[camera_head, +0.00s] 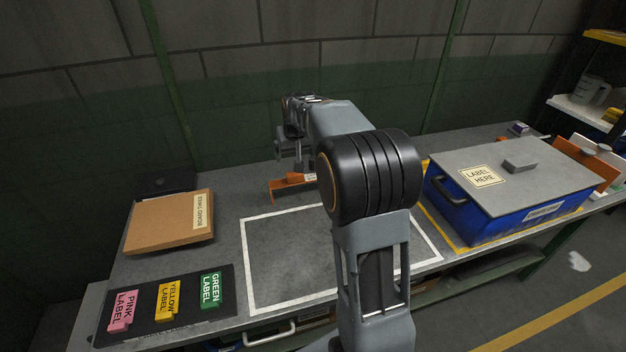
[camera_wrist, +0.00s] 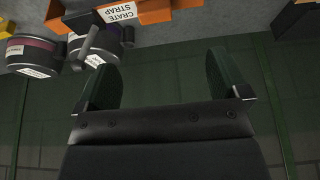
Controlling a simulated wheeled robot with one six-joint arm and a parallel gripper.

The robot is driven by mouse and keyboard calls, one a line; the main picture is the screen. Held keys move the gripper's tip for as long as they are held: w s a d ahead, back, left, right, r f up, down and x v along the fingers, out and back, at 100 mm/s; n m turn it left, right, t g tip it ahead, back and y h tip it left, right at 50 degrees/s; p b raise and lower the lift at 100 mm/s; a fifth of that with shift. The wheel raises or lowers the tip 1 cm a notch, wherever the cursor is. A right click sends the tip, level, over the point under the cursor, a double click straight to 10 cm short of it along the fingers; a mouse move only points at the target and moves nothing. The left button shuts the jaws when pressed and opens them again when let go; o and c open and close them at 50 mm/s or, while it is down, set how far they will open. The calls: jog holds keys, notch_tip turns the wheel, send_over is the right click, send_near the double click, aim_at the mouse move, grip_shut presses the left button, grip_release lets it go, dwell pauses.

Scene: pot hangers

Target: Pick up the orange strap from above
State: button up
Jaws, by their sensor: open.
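The orange strap (camera_head: 285,186) lies on the grey workbench behind the white-outlined square, partly hidden by my arm in the head view. In the wrist view the orange strap (camera_wrist: 145,13) shows at the top edge, with a white label reading CRATE STRAP. My gripper (camera_wrist: 168,78) is open, its two dark fingers apart with nothing between them. The strap is beyond the fingertips and apart from them. In the head view the end of my arm is above and close to the strap, but the fingertips are hard to make out there.
Two dark round containers (camera_wrist: 35,56) stand beside the strap in the wrist view. A cardboard box (camera_head: 165,225) is on the left, with a label tray (camera_head: 140,325) in front. A blue crate with a grey lid (camera_head: 520,165) is on the right. The white-outlined square (camera_head: 265,255) looks empty.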

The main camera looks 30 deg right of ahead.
send_over(295, 174)
jog(key=s, duration=0.2)
notch_tip(295, 174, down, 8)
jog(key=shift+a+p+x, duration=0.2)
jog(key=shift+p+x, duration=0.65)
jog(key=shift+x, duration=2.2)
jog(key=shift+s+f, duration=0.1)
jog(key=shift+s, duration=0.15)
jog(key=c, duration=1)
